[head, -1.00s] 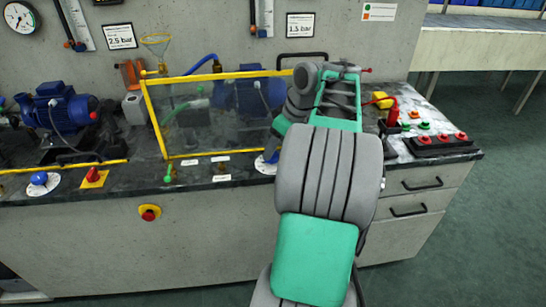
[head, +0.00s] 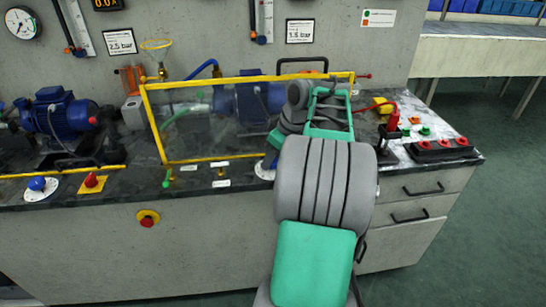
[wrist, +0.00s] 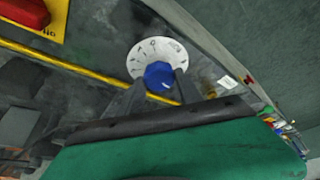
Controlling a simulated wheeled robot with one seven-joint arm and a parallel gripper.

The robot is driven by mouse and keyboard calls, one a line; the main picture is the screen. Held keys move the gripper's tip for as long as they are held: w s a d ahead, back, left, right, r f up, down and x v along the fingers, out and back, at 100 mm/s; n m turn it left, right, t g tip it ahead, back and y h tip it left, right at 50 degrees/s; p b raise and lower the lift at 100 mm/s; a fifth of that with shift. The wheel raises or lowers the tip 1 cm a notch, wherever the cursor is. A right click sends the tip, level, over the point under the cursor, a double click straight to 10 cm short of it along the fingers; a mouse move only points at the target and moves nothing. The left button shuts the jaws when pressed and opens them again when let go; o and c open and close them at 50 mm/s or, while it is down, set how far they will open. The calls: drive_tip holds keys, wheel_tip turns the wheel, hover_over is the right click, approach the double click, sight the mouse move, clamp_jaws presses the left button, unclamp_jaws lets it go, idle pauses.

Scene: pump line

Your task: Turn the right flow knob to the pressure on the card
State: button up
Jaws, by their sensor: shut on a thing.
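The right flow knob is a blue knob (wrist: 158,73) on a round white dial (wrist: 142,52) with dark marks, seen in the wrist view. My gripper (wrist: 159,87) is shut on this blue knob, one dark finger on each side. In the head view my arm hides the knob and gripper; only the left edge of the white dial (head: 264,172) shows. The right card (head: 300,31) on the back wall reads about 1.5 bar, with small digits. The left card (head: 119,41) reads 2.5 bar. The dial setting is too small to read.
A clear guard with a yellow frame (head: 157,125) stands behind the knob, before the right blue pump (head: 233,103). A left blue knob (head: 37,183) and red switch (head: 91,180) sit on the front edge. Red buttons (head: 443,144) are at right.

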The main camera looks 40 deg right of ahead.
drive_tip(key=c, duration=0.5)
drive_tip(key=shift+o, duration=0.2)
drive_tip(key=shift+a+f+m+h+b, duration=0.15)
drive_tip(key=shift+m+h+b, duration=0.45)
drive_tip(key=shift+m, duration=0.5)
drive_tip(key=m, duration=0.2)
drive_tip(key=shift+m+h+b, duration=0.3)
drive_tip(key=shift+h, duration=0.1)
drive_tip(key=o, duration=1.4)
drive_tip(key=shift+r, duration=0.25)
drive_tip(key=p+v, duration=0.1)
drive_tip(key=v, duration=0.6)
drive_tip(key=shift+s+r+p, duration=0.2)
drive_tip(key=shift+r+p, duration=0.05)
drive_tip(key=shift+p, duration=0.15)
